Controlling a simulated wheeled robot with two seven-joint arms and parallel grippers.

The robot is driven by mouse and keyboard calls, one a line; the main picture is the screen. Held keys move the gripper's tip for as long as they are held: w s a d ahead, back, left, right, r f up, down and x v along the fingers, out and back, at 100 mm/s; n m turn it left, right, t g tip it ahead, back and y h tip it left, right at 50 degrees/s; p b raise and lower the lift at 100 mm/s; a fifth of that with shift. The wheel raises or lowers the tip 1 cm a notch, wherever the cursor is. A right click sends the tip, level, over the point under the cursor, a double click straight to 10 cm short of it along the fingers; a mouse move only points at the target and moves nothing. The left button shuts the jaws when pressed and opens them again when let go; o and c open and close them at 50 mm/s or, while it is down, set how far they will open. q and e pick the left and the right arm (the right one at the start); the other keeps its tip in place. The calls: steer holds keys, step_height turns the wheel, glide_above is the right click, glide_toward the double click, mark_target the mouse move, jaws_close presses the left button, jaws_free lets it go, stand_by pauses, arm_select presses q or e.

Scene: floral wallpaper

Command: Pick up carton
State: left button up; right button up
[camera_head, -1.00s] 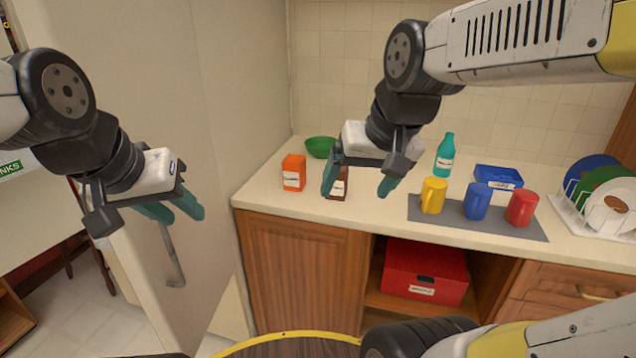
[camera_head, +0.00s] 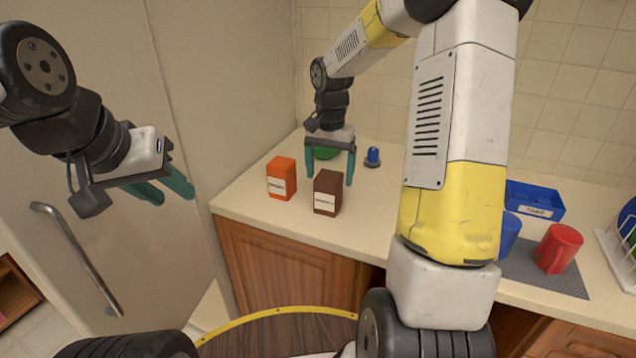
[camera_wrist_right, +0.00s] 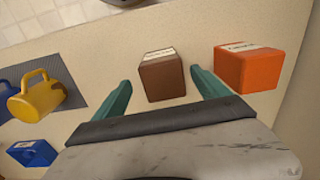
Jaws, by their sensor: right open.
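Two cartons stand upright on the counter: an orange carton (camera_head: 281,179) and, just right of it, a brown carton (camera_head: 327,193). Both have white labels. My right gripper (camera_head: 330,174) is open and empty, reaching down over the counter behind the brown carton. In the right wrist view the brown carton (camera_wrist_right: 161,76) appears between the two teal fingertips, apart from both. The orange carton (camera_wrist_right: 248,66) is just right of the right-hand finger there. My left gripper (camera_head: 176,194) is apart from the counter, in front of the pale door at the left, fingers spread and empty.
A green bowl (camera_head: 326,153) is partly hidden behind my right gripper. A small blue object (camera_head: 372,156) stands to its right. A red mug (camera_head: 558,248) and a blue tray (camera_head: 535,200) are at the right; a yellow mug (camera_wrist_right: 36,97) shows in the wrist view. My right arm hides the counter's middle.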

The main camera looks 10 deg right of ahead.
mark_target(328, 188)
steer(key=f, duration=0.5)
steer(key=shift+w+f, duration=0.3)
steer(key=shift+w, duration=0.05)
steer(key=c, duration=1.8)
